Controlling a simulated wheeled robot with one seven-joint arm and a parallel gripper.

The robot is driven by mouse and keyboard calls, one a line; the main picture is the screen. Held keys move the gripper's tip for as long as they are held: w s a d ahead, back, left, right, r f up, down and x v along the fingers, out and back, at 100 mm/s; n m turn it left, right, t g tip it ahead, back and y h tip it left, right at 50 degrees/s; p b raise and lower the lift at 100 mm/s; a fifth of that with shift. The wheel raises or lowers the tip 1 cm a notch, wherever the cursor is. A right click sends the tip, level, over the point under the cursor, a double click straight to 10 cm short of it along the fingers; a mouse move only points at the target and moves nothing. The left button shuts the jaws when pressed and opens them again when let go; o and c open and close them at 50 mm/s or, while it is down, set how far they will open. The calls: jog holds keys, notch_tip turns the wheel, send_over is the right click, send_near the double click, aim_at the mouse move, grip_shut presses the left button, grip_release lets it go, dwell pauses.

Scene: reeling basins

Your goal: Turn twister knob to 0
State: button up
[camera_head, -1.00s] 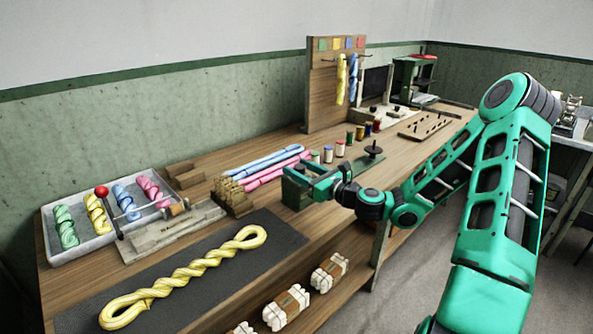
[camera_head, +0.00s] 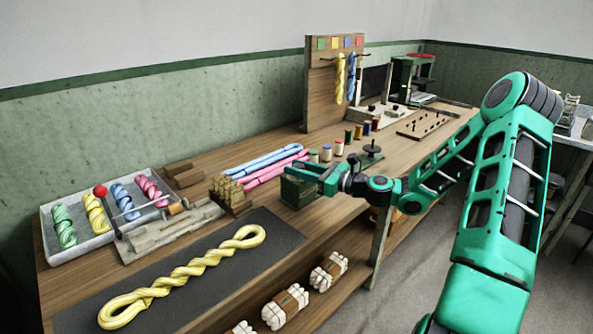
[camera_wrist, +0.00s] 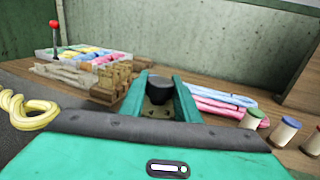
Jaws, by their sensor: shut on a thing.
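The twister knob (camera_wrist: 159,88) is a dark, round knob in the wrist view, on a dull metal plate. My gripper (camera_wrist: 159,98) has one green finger on each side of it and is shut on it. In the head view, my gripper (camera_head: 308,172) is over the top of a small dark green box (camera_head: 298,194) at the bench's front edge. The knob itself is hidden there by my fingers. I cannot read any scale or number mark around the knob.
Left of the box are a wooden peg block (camera_head: 231,197) and pink and blue skeins (camera_head: 268,162). Several thread spools (camera_head: 339,147) stand behind and to the right. A dark mat (camera_head: 270,255) with a yellow twisted skein (camera_head: 185,275) lies at front left.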

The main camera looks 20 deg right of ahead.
jog(key=n+g+y, duration=0.2)
jog(key=g, duration=0.1)
jog(key=n+g+y, duration=0.3)
jog(key=shift+d+n+g, duration=0.2)
jog(key=shift+n+g, duration=0.1)
jog(key=shift+g, duration=0.1)
jog(key=shift+y, duration=0.3)
jog(key=o, duration=1)
jog(key=shift+w, duration=0.1)
jog(key=shift+o, duration=0.2)
jog(key=shift+a+g, duration=0.1)
jog(key=shift+g, duration=0.2)
jog(key=v, duration=1.1)
jog(key=shift+f, duration=0.1)
